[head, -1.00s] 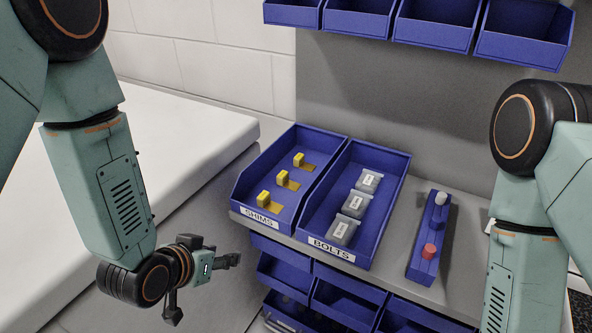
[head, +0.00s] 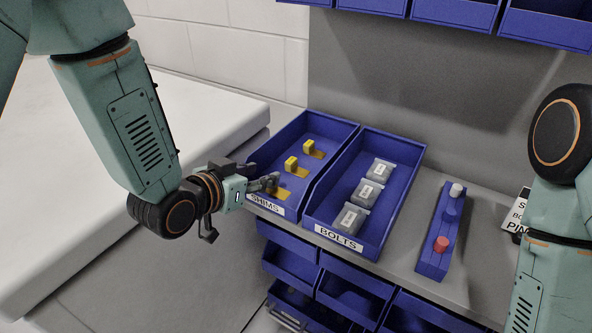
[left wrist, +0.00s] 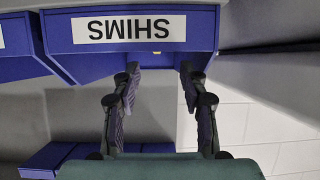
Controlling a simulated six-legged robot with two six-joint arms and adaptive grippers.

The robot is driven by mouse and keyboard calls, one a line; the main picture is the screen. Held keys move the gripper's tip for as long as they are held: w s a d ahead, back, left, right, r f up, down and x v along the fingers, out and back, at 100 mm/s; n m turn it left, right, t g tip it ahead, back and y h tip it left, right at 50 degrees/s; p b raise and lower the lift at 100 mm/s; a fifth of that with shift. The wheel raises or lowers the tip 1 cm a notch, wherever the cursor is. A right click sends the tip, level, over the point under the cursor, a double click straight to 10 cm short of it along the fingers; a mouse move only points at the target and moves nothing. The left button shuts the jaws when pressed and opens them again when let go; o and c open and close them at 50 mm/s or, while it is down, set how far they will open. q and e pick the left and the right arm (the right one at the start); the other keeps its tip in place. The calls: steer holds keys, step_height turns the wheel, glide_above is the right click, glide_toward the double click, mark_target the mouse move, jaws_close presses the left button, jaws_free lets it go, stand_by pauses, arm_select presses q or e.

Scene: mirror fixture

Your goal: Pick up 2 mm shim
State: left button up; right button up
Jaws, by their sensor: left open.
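The blue SHIMS bin (head: 333,127) holds three yellow shims: a far one (head: 309,147), a middle one (head: 291,163) and a near one (head: 273,186) partly hidden by my gripper. No thickness marks are legible, so I cannot tell which is 2 mm. My left gripper (head: 270,181) is open and empty at the bin's front left, by the near shim. In the left wrist view, its two fingers (left wrist: 160,84) are spread before the bin's front wall with its upside-down label (left wrist: 130,29). My right gripper is out of view.
A blue BOLTS bin (head: 398,147) with grey boxes stands directly right of the shims. Farther right is a blue block (head: 440,233) with a white and a red peg. More blue bins hang above (head: 455,12) and sit below (head: 342,295). A white slab (head: 60,190) lies left.

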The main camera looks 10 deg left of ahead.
mark_target(288, 163)
arm_select(q)
steer(key=shift+b+x, duration=0.7)
steer(key=shift+x, duration=0.25)
steer(key=shift+w+d+f+h, duration=0.25)
steer(key=shift+w+f+h, duration=0.05)
steer(key=shift+b+x, duration=0.5)
steer(key=shift+x, duration=0.3)
steer(key=x, duration=0.1)
steer(key=b+x, duration=0.1)
steer(key=x, duration=0.2)
steer(key=shift+w+d+r, duration=0.15)
steer(key=shift+w+d, duration=0.1)
steer(key=shift+w, duration=0.15)
steer(key=shift+w+d, duration=0.2)
steer(key=shift+w, duration=0.25)
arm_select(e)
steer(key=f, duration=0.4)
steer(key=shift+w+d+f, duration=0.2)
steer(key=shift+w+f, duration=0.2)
arm_select(q)
steer(key=shift+c, duration=0.4)
jaws_close()
